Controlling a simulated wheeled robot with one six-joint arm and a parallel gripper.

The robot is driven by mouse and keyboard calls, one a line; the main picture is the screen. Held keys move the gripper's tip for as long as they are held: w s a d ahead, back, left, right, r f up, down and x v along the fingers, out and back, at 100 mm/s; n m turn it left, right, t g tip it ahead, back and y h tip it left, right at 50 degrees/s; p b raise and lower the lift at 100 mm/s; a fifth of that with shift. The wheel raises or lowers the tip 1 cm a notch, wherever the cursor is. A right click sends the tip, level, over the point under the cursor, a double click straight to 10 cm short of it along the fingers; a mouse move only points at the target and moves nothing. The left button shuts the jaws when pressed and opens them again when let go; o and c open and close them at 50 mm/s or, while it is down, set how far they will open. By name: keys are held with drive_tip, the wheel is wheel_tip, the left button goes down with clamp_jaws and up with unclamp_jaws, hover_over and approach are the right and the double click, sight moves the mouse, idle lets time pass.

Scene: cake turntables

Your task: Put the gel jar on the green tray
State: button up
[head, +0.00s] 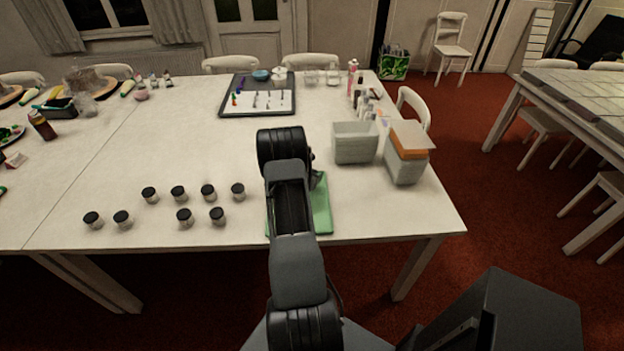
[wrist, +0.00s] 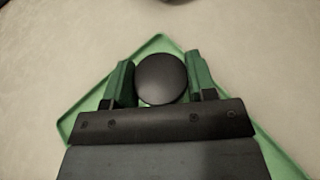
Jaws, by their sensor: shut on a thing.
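The green tray (head: 322,205) lies on the white table near its front edge, partly hidden behind my arm. In the wrist view the tray's rim (wrist: 75,117) shows on both sides of my gripper. My gripper (wrist: 162,80) is shut on a jar with a round black lid (wrist: 161,78), one finger on each side of it. The jar is over the tray in this view; I cannot tell whether it touches the tray. In the head view my arm hides the gripper and this jar. No label shows, so I cannot confirm it is the gel jar.
Several similar black-lidded jars (head: 179,193) stand on the table left of the tray. A grey bin (head: 354,143) and a box with an orange band (head: 406,153) stand to the right. A dark tray (head: 228,104) lies farther back. The middle of the table is clear.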

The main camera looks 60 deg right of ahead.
drive_tip(key=shift+f, duration=1.2)
drive_tip(key=shift+f, duration=0.2)
drive_tip(key=o, duration=0.9)
drive_tip(key=shift+o, duration=0.2)
